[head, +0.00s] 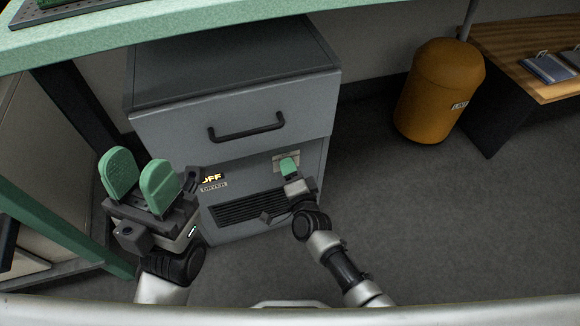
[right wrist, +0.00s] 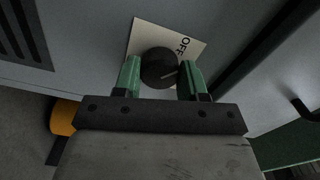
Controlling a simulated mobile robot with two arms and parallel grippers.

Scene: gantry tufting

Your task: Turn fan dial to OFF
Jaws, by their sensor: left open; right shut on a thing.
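The fan dial (right wrist: 159,68) is a round black knob with a pale pointer line, on a cream plate (right wrist: 148,32) marked OFF. In the right wrist view the pointer aims to the right, below the OFF lettering. My right gripper (right wrist: 160,78) has its green fingers on either side of the knob and is shut on it. In the head view my right gripper (head: 289,166) is against the cabinet's front and hides the dial. My left gripper (head: 140,178) is open and empty, left of the cabinet's front, with its green pads apart.
A green-edged table (head: 200,22) runs overhead. An orange bin (head: 440,90) stands at the right. The floor right of the cabinet is clear.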

